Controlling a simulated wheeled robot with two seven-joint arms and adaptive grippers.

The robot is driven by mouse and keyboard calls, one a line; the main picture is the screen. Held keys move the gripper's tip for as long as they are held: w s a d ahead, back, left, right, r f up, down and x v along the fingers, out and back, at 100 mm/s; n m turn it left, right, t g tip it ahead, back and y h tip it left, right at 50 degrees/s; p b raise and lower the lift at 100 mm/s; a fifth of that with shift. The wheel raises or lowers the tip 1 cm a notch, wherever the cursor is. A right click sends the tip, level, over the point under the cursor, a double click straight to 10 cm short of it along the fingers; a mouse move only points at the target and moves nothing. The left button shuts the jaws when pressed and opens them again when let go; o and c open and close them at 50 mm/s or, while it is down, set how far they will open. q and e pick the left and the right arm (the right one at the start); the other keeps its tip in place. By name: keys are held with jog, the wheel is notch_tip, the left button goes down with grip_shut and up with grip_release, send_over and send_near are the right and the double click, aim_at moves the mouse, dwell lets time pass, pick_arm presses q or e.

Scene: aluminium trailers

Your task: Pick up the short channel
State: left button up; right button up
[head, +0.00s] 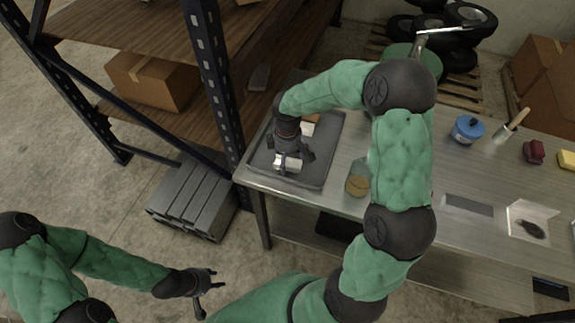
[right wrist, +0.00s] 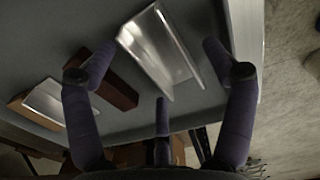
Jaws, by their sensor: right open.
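A short silver aluminium channel (head: 288,163) lies in a grey tray (head: 325,165) at the left end of the metal table. In the right wrist view the channel (right wrist: 160,48) shows large, lying between and beyond the finger tips. My right gripper (head: 292,155) is over the tray, pointing down, with its dark fingers spread around the channel; they partly hide it in the head view. In the right wrist view the right gripper (right wrist: 160,78) is open and holds nothing. My left gripper (head: 205,288) is open and empty, low over the floor at the lower left.
A shelf post (head: 213,70) stands close left of the table.

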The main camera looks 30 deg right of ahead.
jog(key=c, duration=1.3)
jog(key=shift+r, duration=0.1)
